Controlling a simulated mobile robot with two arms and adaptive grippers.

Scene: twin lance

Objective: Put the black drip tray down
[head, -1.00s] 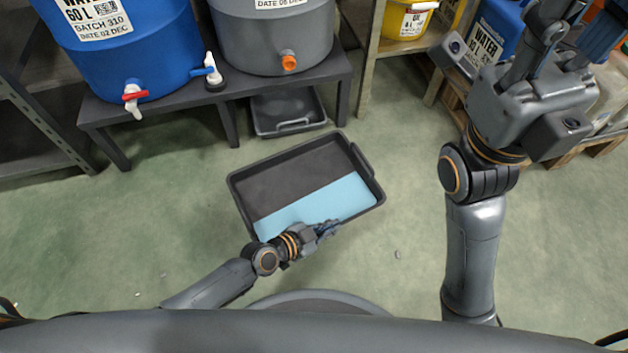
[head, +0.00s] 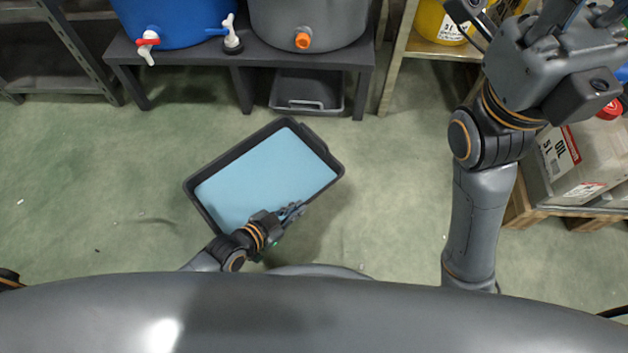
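The black drip tray (head: 205,211) is a shallow rectangle in the middle left of the head view, with a light-blue layer, like liquid, spread over its whole bottom. It looks close to level. A shadow beside its near right edge suggests it is off the floor; I cannot tell its height. My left gripper (head: 291,212) is at the tray's near long edge and appears shut on the rim, though the exact contact is hard to see. My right gripper (head: 565,15) is raised at the top right, away from the tray; its fingertips are cut off.
A dark bench (head: 200,78) with a blue barrel (head: 180,15) and a grey barrel (head: 310,18) stands behind. A smaller dark tray (head: 306,92) sits under it. A wooden rack (head: 400,45) and a canister (head: 572,160) are at right. Green floor is clear around the tray.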

